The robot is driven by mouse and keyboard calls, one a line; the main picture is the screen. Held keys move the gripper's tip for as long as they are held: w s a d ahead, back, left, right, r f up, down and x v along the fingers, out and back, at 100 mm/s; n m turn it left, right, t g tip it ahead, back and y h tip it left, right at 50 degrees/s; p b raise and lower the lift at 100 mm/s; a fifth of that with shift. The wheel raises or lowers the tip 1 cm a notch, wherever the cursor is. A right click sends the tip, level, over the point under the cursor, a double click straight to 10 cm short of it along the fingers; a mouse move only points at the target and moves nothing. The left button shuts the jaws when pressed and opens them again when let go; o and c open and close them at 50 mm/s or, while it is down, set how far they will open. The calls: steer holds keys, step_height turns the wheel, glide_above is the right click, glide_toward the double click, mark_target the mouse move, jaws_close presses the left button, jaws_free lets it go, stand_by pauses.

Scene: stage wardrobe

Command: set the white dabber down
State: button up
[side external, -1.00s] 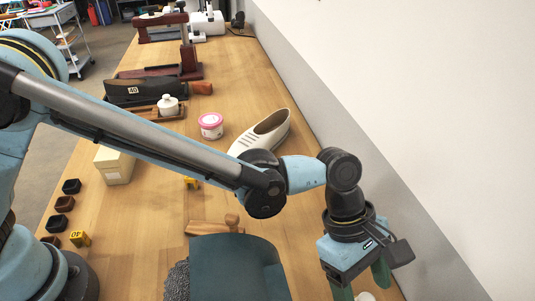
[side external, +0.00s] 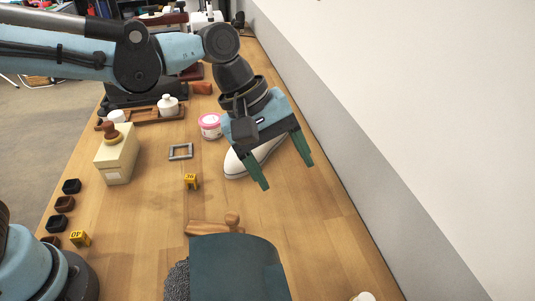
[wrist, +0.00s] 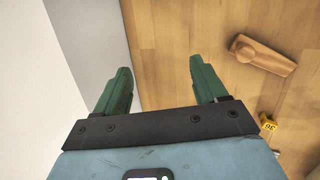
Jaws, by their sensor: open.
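A small white object (side external: 363,297), which may be the white dabber, is at the bottom edge of the side external view. It is cut off by the frame, so I cannot tell its shape or whether it stands upright. My gripper (side external: 288,176) is open and empty above the table, well up and to the left of that object in the picture. In the wrist view my gripper (wrist: 160,66) has its green fingers apart with only bare table and wall edge beyond. The white object does not show in the wrist view.
A white shoe (side external: 236,165) is behind my gripper, beside a pink-lidded tub (side external: 210,125). A white bottle (side external: 168,106) is on a wooden tray.

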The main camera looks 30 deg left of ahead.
steer(key=s+a+m+t+y, duration=0.1)
steer(key=s+a+m+t, duration=0.1)
steer(key=a, duration=0.6)
steer(key=s+a+f+m+t+y, duration=0.1)
steer(key=a+m, duration=0.3)
steer(key=a, duration=0.4)
steer(key=s+a+m+t+y, duration=0.2)
steer(key=a+m+y, duration=0.1)
steer(key=a, duration=0.5)
steer(key=shift+s+a+f+t, duration=0.2)
steer(key=shift+s+f+t, duration=0.1)
steer(key=shift+f, duration=0.1)
